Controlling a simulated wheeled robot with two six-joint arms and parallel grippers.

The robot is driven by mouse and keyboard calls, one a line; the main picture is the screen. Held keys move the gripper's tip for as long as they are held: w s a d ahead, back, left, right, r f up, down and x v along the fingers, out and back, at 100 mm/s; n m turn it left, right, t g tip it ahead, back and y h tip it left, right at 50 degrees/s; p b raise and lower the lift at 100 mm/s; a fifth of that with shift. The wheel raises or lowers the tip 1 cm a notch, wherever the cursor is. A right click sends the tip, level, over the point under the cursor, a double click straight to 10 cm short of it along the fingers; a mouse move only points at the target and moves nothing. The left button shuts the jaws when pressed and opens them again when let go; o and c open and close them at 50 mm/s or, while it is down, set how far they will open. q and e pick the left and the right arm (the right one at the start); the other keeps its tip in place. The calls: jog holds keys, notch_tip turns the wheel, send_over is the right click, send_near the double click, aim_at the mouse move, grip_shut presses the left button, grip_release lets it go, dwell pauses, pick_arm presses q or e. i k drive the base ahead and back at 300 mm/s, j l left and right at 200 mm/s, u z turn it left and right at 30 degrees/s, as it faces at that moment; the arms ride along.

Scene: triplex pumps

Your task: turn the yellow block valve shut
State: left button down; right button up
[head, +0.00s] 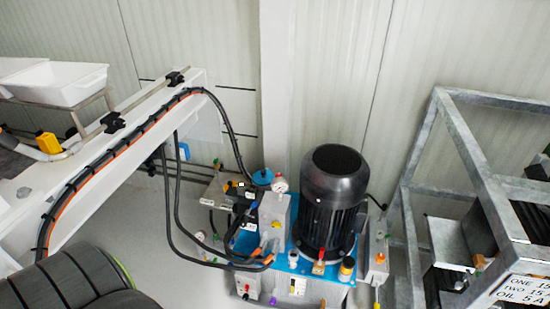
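A small yellow block (48,143), which looks like the block valve, sits on a grey pipe (85,140) at the left, beside the white beam. It is small in the picture, and I cannot tell how its handle is set. Neither of my grippers shows in the head view.
A white beam (120,133) carries black and orange hoses. A hydraulic unit with a black motor (332,205) stands at the centre on a blue top. A grey metal frame (410,220) stands at the right. White tubs (62,84) are at upper left. A dark ribbed shape (75,283) fills the lower left.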

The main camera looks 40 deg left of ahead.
aim_at(276, 225)
jog(key=u, duration=1.15)
